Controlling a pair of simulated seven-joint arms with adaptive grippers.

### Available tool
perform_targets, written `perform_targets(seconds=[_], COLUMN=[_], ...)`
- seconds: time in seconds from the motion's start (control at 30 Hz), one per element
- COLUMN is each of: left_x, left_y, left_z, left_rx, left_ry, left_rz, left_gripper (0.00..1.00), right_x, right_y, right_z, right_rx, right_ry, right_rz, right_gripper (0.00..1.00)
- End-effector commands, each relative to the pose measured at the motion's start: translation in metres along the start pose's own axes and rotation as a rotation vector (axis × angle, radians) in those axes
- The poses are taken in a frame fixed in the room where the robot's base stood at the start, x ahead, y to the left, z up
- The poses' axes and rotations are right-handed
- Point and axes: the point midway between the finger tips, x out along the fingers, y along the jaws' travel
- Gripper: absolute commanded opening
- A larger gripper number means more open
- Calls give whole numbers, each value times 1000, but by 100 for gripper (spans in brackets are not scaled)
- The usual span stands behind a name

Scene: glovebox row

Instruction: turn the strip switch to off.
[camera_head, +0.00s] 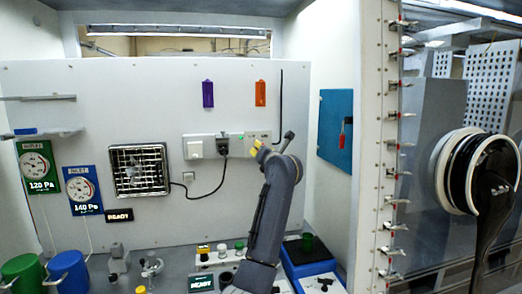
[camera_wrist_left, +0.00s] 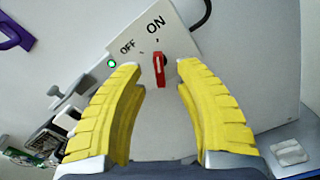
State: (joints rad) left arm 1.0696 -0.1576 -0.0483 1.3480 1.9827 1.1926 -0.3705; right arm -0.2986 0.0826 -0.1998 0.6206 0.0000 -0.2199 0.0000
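The strip (camera_head: 205,138) is a pale panel on the back wall, with a black plug in it. In the left wrist view the strip (camera_wrist_left: 225,85) appears tilted, with "OFF" and "ON" printed above the red switch (camera_wrist_left: 160,74) and a lit green lamp to its left. The switch's white mark points up toward the ON side.
The black plug (camera_head: 223,146) and its cable sit left of my left gripper. A vented box (camera_head: 140,170) is further left. Purple (camera_head: 208,93) and orange (camera_head: 260,92) tags hang above. A blue tray (camera_head: 296,270) and several small items occupy the bench below.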

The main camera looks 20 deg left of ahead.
Motion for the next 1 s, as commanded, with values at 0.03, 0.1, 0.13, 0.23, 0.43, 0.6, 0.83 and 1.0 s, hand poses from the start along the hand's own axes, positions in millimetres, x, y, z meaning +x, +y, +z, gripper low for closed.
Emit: perform_targets(seconds=[0.03, 0.1, 0.13, 0.23, 0.43, 0.6, 0.83, 1.0], left_x=[7, 14, 16, 23, 30, 31, 31, 31], left_y=[1, 0, 0, 0, 0, 0, 0, 0], left_z=[0, 0, 0, 0, 0, 0, 0, 0], left_rx=[1, 1, 1, 1, 0, 0, 0, 0], left_ry=[1, 1, 0, 0, 0, 0, 0, 0], left_rz=[1, 0, 0, 0, 0, 0, 0, 0], left_gripper=[33, 33, 33, 33, 33, 33, 29, 9], right_x=[0, 0, 0, 0, 0, 0, 0, 0], right_y=[-1, -2, -2, -4, -6, -6, -5, -2], right_z=[0, 0, 0, 0, 0, 0, 0, 1], right_rx=[0, 1, 1, 2, 3, 2, 2, 0], right_ry=[0, 0, 0, 0, 0, 0, -1, -2], right_rz=[-1, -2, -2, -4, -6, -6, -4, -2], right_gripper=[44, 44, 44, 44, 44, 44, 44, 44])
